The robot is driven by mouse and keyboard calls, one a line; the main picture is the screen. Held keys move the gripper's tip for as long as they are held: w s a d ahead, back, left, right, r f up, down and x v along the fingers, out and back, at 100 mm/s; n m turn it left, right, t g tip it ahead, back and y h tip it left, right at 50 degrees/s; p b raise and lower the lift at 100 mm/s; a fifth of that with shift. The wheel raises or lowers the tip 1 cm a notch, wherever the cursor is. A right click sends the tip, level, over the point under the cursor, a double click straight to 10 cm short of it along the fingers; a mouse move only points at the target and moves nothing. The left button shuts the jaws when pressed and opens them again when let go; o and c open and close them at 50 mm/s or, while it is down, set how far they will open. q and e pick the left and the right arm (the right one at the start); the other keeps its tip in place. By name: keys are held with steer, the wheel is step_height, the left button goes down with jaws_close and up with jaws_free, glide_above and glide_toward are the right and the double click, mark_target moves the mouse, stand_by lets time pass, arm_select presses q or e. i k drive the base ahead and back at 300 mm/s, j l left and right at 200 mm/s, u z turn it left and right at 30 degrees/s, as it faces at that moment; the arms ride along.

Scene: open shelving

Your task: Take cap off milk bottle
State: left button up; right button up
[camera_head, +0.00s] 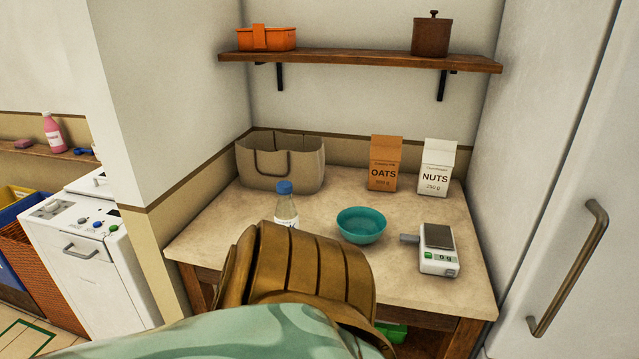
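The milk bottle (286,211) stands upright on the counter, left of the teal bowl. It is clear with a pale label, and its blue cap (284,187) sits on top. The bottle's lower part is hidden behind a large brown ribbed form (305,265) in the foreground. I cannot tell what that form is. Neither of my grippers can be made out in the head view.
The counter (330,200) also holds a teal bowl (361,225), a scale (439,262), an oats carton (385,165), a nuts carton (436,170) and a beige bag (281,165). A wooden shelf (360,60) hangs above. A pale green patterned surface fills the bottom foreground.

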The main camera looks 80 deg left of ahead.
mark_target(286, 213)
steer(key=u, duration=2.9)
steer(key=j+z, duration=0.35)
steer(key=k+j+z, duration=0.15)
steer(key=j+z, duration=0.25)
steer(key=j, duration=0.1)
